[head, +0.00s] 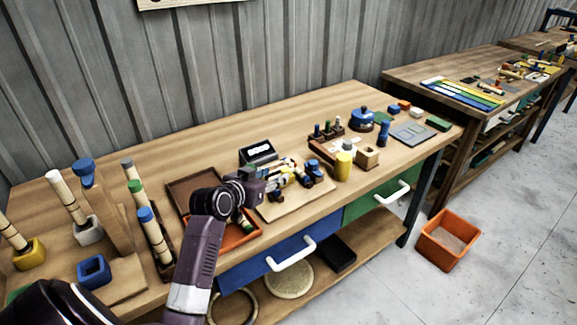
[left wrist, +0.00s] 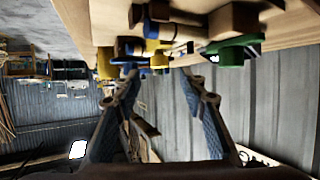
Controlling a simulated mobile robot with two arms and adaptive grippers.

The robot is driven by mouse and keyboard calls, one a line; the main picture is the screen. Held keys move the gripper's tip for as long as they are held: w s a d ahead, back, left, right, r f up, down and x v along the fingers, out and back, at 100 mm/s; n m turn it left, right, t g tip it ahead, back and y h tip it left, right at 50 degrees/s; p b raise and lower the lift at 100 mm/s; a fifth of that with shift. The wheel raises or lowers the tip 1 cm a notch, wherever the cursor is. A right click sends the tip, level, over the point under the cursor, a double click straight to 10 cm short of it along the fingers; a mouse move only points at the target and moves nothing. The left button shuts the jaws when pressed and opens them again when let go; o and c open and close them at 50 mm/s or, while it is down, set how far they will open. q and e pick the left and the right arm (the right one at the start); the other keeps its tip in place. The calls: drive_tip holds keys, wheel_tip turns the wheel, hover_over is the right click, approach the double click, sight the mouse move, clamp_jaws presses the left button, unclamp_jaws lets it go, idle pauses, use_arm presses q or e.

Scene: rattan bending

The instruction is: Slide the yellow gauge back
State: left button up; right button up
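My left gripper (head: 266,186) reaches in over the near left part of a light wooden board (head: 309,203) on the bench. In the left wrist view its two fingers (left wrist: 160,78) are spread apart with nothing between the tips. Small yellow, white and blue parts crowd the board in front of it. Yellow pieces also show just beyond the fingertips in the left wrist view, one at the left (left wrist: 106,63) and one near the middle (left wrist: 153,46). I cannot tell for sure which piece is the yellow gauge. My right gripper is out of sight.
A small display (head: 257,151) stands behind the board. A yellow bottle (head: 343,166) and a wooden block (head: 367,157) stand to its right. A brown tray (head: 190,190) and an orange tray (head: 236,238) lie left. Rods in holders stand further left.

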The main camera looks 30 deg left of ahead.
sight(284, 170)
use_arm(q)
drive_tip(key=shift+w, duration=0.25)
drive_tip(key=x, duration=0.5)
drive_tip(key=shift+w+f+p, duration=0.2)
drive_tip(key=shift+w+p, duration=0.05)
drive_tip(key=shift+p, duration=0.1)
drive_tip(key=shift+w, duration=0.1)
drive_tip(key=shift+c, duration=0.8)
clamp_jaws()
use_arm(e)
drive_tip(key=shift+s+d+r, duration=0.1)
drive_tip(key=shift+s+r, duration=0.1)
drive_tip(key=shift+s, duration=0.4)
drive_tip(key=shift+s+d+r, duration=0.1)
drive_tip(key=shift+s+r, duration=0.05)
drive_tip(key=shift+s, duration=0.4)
